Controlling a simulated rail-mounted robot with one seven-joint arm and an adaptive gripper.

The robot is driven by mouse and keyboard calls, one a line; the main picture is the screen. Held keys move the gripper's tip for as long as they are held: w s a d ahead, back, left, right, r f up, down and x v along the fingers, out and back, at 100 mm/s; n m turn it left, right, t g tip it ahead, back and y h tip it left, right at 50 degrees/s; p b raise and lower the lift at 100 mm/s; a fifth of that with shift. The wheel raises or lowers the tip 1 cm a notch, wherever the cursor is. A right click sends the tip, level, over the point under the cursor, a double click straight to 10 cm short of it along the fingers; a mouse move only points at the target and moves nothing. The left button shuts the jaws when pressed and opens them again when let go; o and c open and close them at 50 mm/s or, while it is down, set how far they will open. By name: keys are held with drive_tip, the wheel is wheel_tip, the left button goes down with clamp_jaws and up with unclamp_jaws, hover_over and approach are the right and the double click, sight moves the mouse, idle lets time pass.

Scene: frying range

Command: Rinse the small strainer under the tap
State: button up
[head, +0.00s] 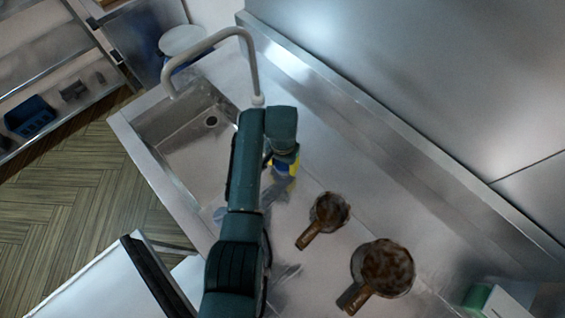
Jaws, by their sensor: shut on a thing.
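My gripper (283,158) is mostly hidden beneath my wrist, over the counter just right of the sink. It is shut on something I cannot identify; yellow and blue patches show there. Two brown, stained round vessels with handles, possibly strainers, lie on the counter to its lower right: a smaller one (331,209) and a larger one (386,267). Both handles point to the lower left, and neither touches my gripper. I cannot tell which thing is the small strainer. The grey tap (248,52) arches over the sink (186,150); no water is visible.
A steel backsplash (345,107) runs along the counter's wall side. A pale round item (183,40) stands beyond the sink. A blue bin (30,117) sits at far left. A green and white box (492,301) is at lower right. The sink floor looks empty.

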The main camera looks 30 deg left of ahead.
drive_tip(key=n+p, duration=0.1)
drive_tip(key=n, duration=0.2)
drive_tip(key=shift+d+n, duration=0.1)
drive_tip(key=shift+n, duration=0.3)
drive_tip(key=shift+n+p, duration=0.6)
drive_tip(key=shift+n, duration=1.5)
drive_tip(key=shift+f, duration=0.1)
drive_tip(key=o, duration=1.2)
wheel_tip(320, 180, up, 12)
